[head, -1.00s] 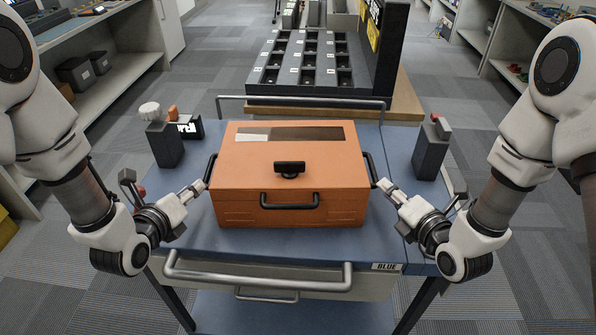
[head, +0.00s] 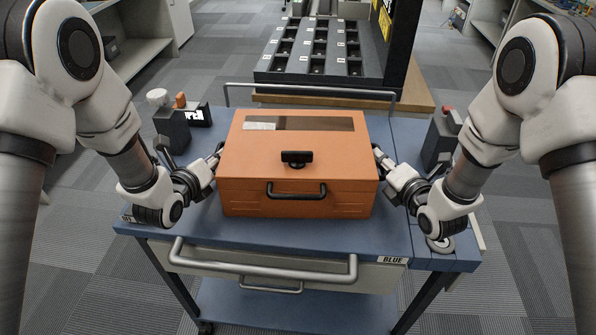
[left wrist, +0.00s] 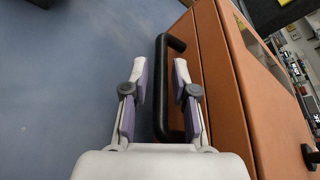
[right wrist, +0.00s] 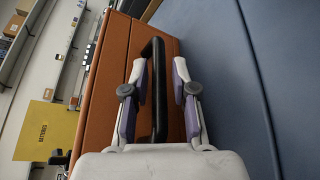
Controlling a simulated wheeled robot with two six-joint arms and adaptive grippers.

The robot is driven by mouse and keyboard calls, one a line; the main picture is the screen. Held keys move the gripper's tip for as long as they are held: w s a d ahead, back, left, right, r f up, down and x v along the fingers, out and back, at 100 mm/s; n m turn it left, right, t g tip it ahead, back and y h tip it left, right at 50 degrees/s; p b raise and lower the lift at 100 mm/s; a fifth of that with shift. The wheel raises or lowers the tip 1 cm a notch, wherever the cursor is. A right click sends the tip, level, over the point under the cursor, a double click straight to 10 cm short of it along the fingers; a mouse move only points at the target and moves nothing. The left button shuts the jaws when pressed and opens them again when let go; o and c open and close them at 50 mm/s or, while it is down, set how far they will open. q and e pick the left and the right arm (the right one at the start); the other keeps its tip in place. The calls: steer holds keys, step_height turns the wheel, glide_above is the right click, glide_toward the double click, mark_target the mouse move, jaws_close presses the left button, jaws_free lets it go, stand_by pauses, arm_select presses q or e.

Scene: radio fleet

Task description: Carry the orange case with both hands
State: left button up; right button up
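The orange case (head: 298,180) sits flat on the blue cart (head: 200,236), lid shut, with a black front handle (head: 296,190) and a black latch (head: 297,158). My left gripper (head: 216,156) is at its left side. In the left wrist view, its open fingers (left wrist: 160,82) straddle the black side handle (left wrist: 160,95), with gaps showing on both sides of the bar. My right gripper (head: 381,158) is at the right side. In the right wrist view, its open fingers (right wrist: 158,82) straddle the other side handle (right wrist: 158,95), also with visible gaps.
Dark holders (head: 172,133) (head: 440,138) stand on the cart at back left and back right. A metal rail (head: 262,262) runs along the front edge, and another (head: 310,88) along the back. A black slotted rack (head: 318,50) stands beyond the cart. Shelves line both sides.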

arm_select(q)
steer(key=shift+w+d+f, duration=0.1)
steer(key=shift+w, duration=0.15)
arm_select(e)
steer(key=shift+w+a, duration=0.1)
steer(key=shift+w, duration=0.15)
arm_select(q)
jaws_close()
arm_select(e)
jaws_close()
arm_select(q)
steer(key=shift+r, duration=0.2)
arm_select(e)
steer(key=shift+r, duration=0.15)
